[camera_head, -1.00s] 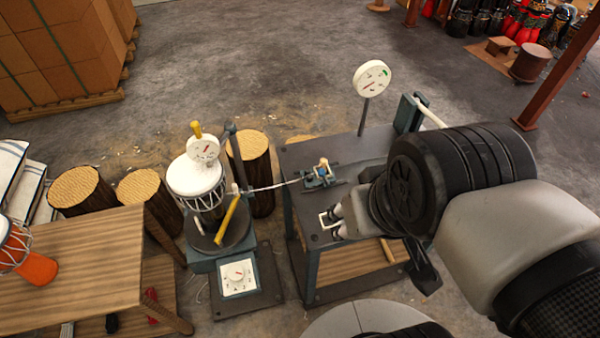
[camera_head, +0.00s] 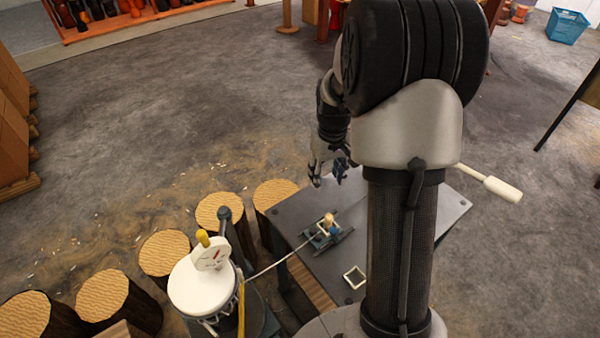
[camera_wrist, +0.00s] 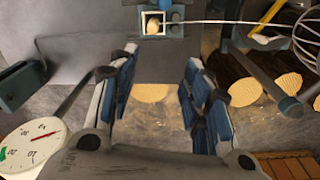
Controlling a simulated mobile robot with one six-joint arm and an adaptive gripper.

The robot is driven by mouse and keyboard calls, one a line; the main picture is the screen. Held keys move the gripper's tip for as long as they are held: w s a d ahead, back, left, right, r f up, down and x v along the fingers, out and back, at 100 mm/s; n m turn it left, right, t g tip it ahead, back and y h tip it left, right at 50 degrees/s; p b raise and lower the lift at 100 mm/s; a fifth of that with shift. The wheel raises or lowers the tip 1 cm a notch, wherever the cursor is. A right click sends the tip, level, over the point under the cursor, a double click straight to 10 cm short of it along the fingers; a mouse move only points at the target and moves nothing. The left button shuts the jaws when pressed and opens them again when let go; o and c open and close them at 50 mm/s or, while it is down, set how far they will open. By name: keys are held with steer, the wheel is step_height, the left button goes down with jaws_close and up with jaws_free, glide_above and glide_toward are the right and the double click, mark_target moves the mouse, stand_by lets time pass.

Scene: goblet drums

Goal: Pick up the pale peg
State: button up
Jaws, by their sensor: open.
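The pale peg (camera_head: 329,219) stands upright in a small teal fixture (camera_head: 321,238) on the dark metal table. In the wrist view the peg (camera_wrist: 152,25) shows end-on near the top edge, inside a pale square outline, with something blue beside it. My gripper (camera_head: 328,180) hangs beyond the fixture in the head view, apart from the peg. In the wrist view my gripper (camera_wrist: 160,85) has its blue-padded fingers spread wide with nothing between them.
A taut cord (camera_head: 280,258) runs from the fixture to the white-topped drum (camera_head: 205,286). A white square outline (camera_head: 354,277) lies on the table (camera_head: 295,212). Log stumps (camera_head: 162,252) line the left. A round gauge (camera_wrist: 33,148) shows at lower left in the wrist view.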

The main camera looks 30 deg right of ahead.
glide_above(329, 216)
step_height(329, 216, down, 5)
steer(key=shift+g, duration=0.3)
steer(key=f+b, duration=0.1)
steer(key=f, duration=0.6)
steer(key=f+b, duration=0.1)
steer(key=f, duration=0.3)
steer(key=shift+w+d+b, duration=0.35)
steer(key=shift+w, duration=0.05)
steer(key=shift+f, duration=0.5)
steer(key=f, duration=0.1)
steer(key=f+b, duration=0.1)
steer(key=f, duration=0.1)
steer(key=f+b, duration=0.1)
steer(key=f, duration=0.1)
steer(key=shift+s+a+f, duration=0.15)
steer(key=shift+s+a, duration=0.15)
steer(key=shift+s, duration=0.05)
steer(key=shift+c, duration=0.4)
steer(key=c, duration=0.9)
